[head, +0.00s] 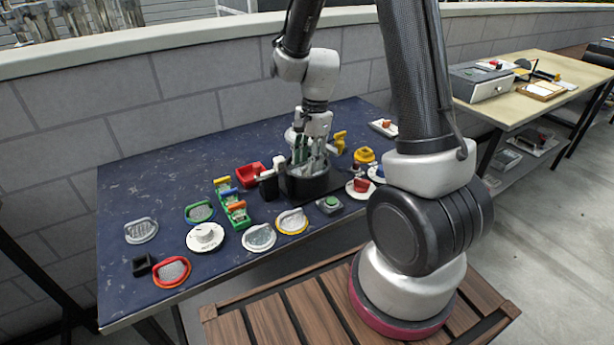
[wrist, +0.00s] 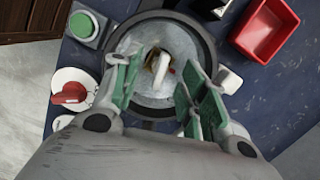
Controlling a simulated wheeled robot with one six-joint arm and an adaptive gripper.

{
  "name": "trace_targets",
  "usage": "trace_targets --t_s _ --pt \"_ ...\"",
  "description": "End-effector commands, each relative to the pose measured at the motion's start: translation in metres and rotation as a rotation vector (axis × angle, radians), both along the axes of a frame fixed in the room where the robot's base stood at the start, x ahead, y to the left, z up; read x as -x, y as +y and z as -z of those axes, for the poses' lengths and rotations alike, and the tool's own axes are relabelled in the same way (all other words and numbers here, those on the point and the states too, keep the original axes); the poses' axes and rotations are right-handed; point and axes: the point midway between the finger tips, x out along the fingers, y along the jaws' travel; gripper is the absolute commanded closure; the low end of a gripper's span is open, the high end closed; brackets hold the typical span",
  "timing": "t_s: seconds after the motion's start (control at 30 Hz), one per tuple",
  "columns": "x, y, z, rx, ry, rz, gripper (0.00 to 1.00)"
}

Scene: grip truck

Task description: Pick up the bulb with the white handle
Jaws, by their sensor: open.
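My gripper (wrist: 163,88) is open, with green pads on its fingers. It points down over a round dark-rimmed container (wrist: 204,48) with a grey metallic inside. A small brass-coloured and white object (wrist: 161,66) lies inside, between and just beyond the fingertips in the wrist view. It may be the bulb with the white handle, but its shape is too small and blurred to be sure. In the head view, my gripper (head: 311,160) is at the mouth of the black container (head: 306,188), and the object inside is hidden.
A white block (wrist: 229,80) stands at the container's right rim in the wrist view. A red bin (wrist: 268,27), a green button box (wrist: 86,28) and a red knob on a white disc (wrist: 70,93) are near. Several round dishes stand on the blue table (head: 150,190).

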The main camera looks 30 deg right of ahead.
Motion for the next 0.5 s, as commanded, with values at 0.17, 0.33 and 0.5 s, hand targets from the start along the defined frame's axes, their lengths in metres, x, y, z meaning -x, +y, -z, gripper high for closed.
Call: trace_targets --t_s 0.17,0.33,0.5 --pt "0.001 0.004 0.024 0.000 0.002 -0.001 0.57" --pt "0.001 0.004 0.028 0.000 0.001 -0.002 0.57" --pt "0.001 0.004 0.028 0.000 0.001 -0.002 0.68"
